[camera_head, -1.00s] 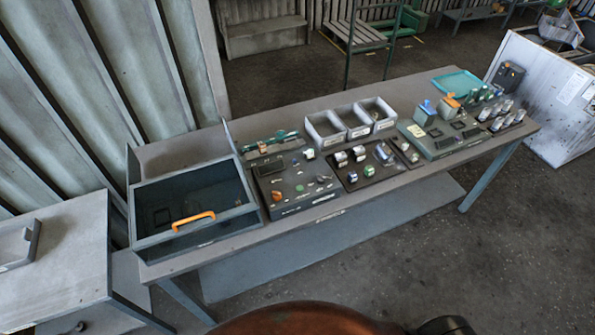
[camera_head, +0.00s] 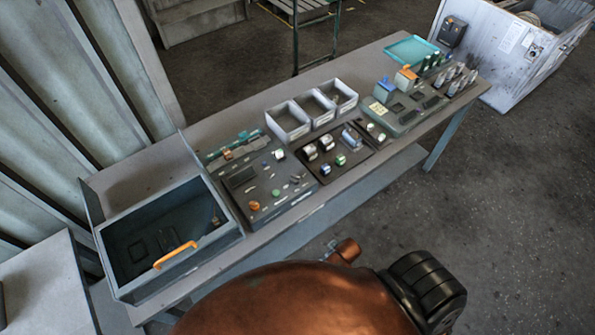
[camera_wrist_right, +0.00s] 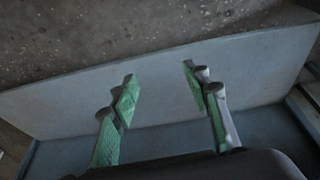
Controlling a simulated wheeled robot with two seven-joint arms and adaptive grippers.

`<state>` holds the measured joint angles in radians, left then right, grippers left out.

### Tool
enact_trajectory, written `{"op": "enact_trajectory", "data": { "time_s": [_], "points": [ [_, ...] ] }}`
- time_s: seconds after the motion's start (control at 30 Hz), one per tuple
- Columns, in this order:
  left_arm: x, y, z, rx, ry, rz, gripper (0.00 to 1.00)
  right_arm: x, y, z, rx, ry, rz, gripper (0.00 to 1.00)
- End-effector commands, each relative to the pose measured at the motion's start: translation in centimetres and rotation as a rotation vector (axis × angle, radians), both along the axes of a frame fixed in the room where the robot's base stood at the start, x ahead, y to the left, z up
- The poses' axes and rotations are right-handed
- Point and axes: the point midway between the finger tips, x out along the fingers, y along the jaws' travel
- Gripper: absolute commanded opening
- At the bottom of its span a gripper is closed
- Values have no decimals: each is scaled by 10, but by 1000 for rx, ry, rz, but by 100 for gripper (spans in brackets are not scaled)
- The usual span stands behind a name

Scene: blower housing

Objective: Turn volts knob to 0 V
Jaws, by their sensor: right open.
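A dark control panel (camera_head: 242,177) lies on the bench, with an orange knob (camera_head: 254,205), a green button (camera_head: 276,193) and several small switches. Its labels are too small to read, so I cannot tell which control is the volts knob. My right gripper (camera_wrist_right: 160,80) shows in the right wrist view, its green-padded fingers apart with nothing between them. It is over a pale flat surface, away from the knobs. In the head view, my copper-coloured arm fills the bottom edge and no fingers show. My left gripper is not in view.
A grey drawer box (camera_head: 222,243) with an orange handle stands left of the panel. Three pale bins (camera_head: 290,135) stand behind, and a second dark panel (camera_head: 352,169) with knobs lies to the right. A teal tray (camera_head: 400,48) is at the far end. Floor in front is free.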

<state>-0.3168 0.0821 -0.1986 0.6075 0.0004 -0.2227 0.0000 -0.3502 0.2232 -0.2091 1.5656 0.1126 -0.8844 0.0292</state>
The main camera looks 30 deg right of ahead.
Motion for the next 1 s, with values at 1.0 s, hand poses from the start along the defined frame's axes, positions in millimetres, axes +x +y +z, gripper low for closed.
{"op": "enact_trajectory", "data": {
  "time_s": [1.0],
  "points": [
    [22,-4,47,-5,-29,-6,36,126,94,369,96,-201,474,43]
  ]
}}
